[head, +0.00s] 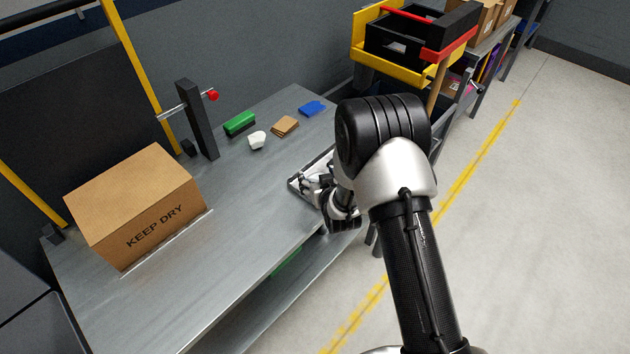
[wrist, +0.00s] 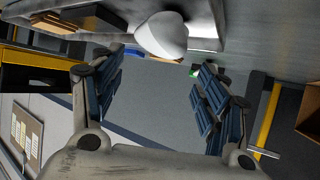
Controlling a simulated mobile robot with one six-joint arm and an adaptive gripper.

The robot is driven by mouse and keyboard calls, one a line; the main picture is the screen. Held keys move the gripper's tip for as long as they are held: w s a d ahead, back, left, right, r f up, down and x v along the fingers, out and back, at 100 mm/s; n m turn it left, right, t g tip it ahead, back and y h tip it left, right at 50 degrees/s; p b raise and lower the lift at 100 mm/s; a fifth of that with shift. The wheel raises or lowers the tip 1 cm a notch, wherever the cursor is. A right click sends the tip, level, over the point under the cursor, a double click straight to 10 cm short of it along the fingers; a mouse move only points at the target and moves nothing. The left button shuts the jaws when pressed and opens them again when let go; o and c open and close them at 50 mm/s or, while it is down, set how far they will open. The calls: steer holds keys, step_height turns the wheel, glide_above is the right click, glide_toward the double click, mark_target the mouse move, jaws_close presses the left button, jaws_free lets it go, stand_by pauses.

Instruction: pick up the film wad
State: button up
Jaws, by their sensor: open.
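A small white lump (head: 257,141), which looks like the film wad, sits on the grey bench between a green block and brown pieces. My gripper (head: 308,183) is at the bench's right edge, beside a shallow tray, to the right of and nearer than that lump. In the wrist view my gripper (wrist: 152,95) is open, its two blue-padded fingers wide apart with nothing between them. A rounded white thing (wrist: 162,36) shows at the top middle of that view, beyond the fingers. I cannot tell whether it is the same lump.
The tray (head: 293,184) is partly hidden by my arm. On the bench stand a green block (head: 239,123), brown pieces (head: 285,126), a blue piece (head: 312,108), a dark post (head: 197,120) and a cardboard box (head: 140,200). Bare bench lies between box and tray. A yellow cart (head: 405,66) stands behind.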

mark_target(315, 174)
steer(key=b+x, duration=0.1)
steer(key=x, duration=0.2)
steer(key=b+x, duration=0.1)
steer(key=x, duration=0.1)
steer(key=shift+w+d+f, duration=0.1)
steer(key=shift+f, duration=0.5)
steer(key=shift+w, duration=0.2)
steer(key=shift+c, duration=0.3)
steer(key=c, duration=0.8)
